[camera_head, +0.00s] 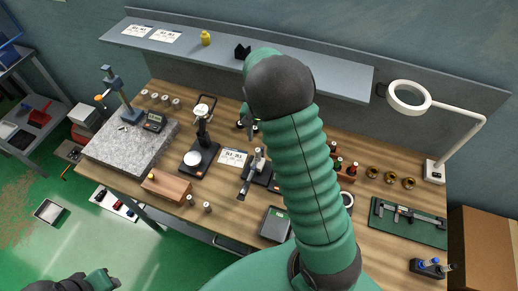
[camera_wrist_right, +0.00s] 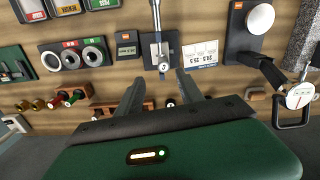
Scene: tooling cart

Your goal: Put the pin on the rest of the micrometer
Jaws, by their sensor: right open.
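The micrometer (camera_head: 254,168) stands on the bench just left of my right forearm. In the right wrist view it is a silvery spindle on a grey base (camera_wrist_right: 157,45), beyond the fingertips. My right gripper (camera_wrist_right: 160,82) is open, its two fingers apart with bare bench between their tips; nothing is held. In the head view its tips show only partly, beside my forearm. I cannot single out the pin; a wooden rack with small pieces (camera_wrist_right: 122,105) is partly hidden behind my right gripper. My left gripper (camera_head: 101,280) is low at the bottom left, away from the bench.
A dial-gauge stand (camera_head: 201,145) and granite plate (camera_head: 120,150) are at left. A rack of red and green handled gauges (camera_wrist_right: 75,97) stands near brass rings (camera_head: 390,177). A calliper tray (camera_head: 408,222) and ring lamp (camera_head: 409,96) are at right. A shelf (camera_head: 300,72) overhangs the back.

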